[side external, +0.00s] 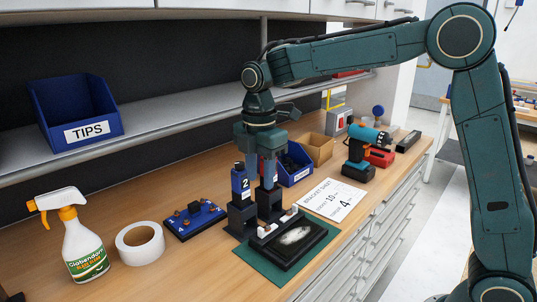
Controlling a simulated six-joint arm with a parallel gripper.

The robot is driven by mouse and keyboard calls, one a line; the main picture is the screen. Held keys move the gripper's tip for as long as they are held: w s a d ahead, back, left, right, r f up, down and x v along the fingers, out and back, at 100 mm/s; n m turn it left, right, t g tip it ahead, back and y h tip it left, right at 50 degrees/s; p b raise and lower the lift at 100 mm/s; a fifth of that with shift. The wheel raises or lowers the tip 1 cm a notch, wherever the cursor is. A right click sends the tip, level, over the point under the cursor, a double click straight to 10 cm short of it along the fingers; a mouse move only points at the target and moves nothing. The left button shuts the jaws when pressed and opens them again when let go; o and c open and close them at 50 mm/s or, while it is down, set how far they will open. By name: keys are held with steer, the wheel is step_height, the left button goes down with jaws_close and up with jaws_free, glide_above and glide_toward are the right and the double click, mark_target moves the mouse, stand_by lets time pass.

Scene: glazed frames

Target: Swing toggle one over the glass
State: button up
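A black frame (302,250) lies on a dark green mat (245,256) near the bench's front edge. A whitish patch shows on its dark middle (296,235). A pale strip with small brown pieces (267,230), perhaps toggles, runs along its rear edge; I cannot read which is toggle one. My gripper (257,217) points down at the frame's rear left side. Its two dark fingers are apart, with nothing clearly held between them. They hide part of the frame's rear edge, and contact with it cannot be told.
A blue plate with brown pieces (195,218), a tape roll (140,243) and a spray bottle (83,240) stand left. A blue item marked 2 (241,184) is beside my gripper. A paper sheet (331,199), blue bin (293,167) and drill (362,154) lie right.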

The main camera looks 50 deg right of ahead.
mark_target(261, 228)
steer(key=shift+f, duration=0.1)
step_height(261, 228, down, 14)
steer(key=shift+r, duration=0.15)
stand_by(0.8)
steer(key=shift+c, duration=0.5)
jaws_close()
